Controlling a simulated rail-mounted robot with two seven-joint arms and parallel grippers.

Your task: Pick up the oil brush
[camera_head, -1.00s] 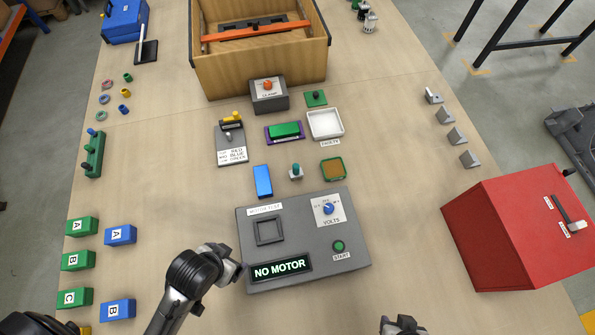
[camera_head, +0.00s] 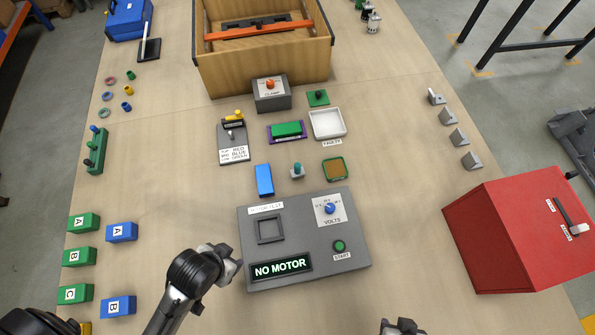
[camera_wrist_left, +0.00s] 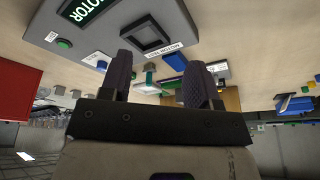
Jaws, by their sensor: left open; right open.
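I cannot single out the oil brush for sure. A thin white stick (camera_head: 145,38) on a small black plate, at the back left of the table, could be it, but it is too small to tell. My left gripper (camera_head: 232,264) is beside the left edge of the grey motor test console, far from the white stick. In the left wrist view its two dark fingers (camera_wrist_left: 160,80) stand apart with nothing between them. My right gripper (camera_head: 402,327) shows only in part at the bottom edge, in front of the console. It is open.
The grey console (camera_head: 320,262) reads NO MOTOR. Green and blue lettered blocks (camera_head: 84,221) lie at the left. A red box (camera_head: 500,225) stands at the right and a wooden crate (camera_head: 262,75) at the back. Small fixtures fill the middle. The table between console and red box is clear.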

